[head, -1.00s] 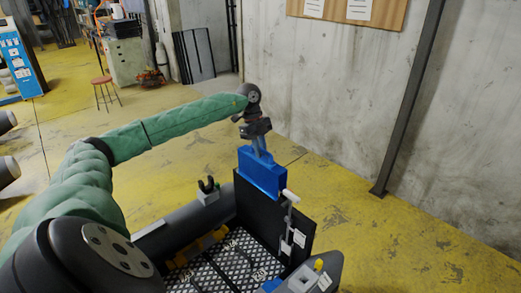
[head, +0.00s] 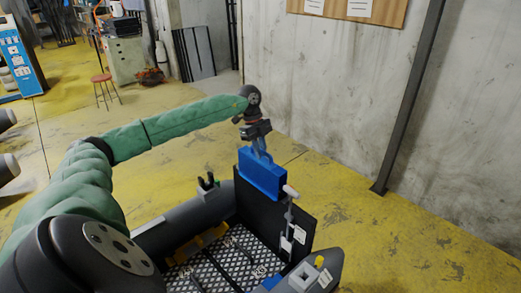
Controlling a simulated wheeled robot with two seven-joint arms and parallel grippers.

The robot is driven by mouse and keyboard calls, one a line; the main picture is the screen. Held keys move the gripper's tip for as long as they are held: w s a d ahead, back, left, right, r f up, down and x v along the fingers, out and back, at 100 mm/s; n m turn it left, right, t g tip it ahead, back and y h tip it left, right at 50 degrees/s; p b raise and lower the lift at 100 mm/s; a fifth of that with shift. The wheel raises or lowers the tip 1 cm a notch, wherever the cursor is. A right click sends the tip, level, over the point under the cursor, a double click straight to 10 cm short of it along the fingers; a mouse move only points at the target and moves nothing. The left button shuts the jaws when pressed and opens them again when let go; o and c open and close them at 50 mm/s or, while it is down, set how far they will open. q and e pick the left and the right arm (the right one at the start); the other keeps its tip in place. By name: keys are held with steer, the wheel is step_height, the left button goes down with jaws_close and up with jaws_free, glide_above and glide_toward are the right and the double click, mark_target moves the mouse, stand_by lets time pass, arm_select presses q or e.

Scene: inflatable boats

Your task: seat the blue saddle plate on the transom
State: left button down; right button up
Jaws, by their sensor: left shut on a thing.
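The blue saddle plate (head: 262,175) is in the middle of the head view, at the top edge of the black transom (head: 302,222). My left gripper (head: 260,148) is shut on the plate's upper part from above. The plate covers the left part of the transom's top edge. I cannot tell from this view whether it rests fully down on the edge or sits slightly above it. My right gripper is not in view.
The boat's grey tubes (head: 185,226) flank a dark patterned floor (head: 228,262). A pale-ended handle (head: 290,192) stands against the transom, right of the plate. A black clip (head: 207,181) sits on the left tube. Yellow floor around the boat is clear.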

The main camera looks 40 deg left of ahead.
mark_target(260, 173)
arm_select(q)
steer(key=shift+f+b, duration=1.95)
steer(key=shift+f, duration=2.1)
steer(key=shift+f+b, duration=0.65)
steer(key=shift+f, duration=0.75)
steer(key=c, duration=1.3)
jaws_free()
steer(key=shift+r, duration=0.1)
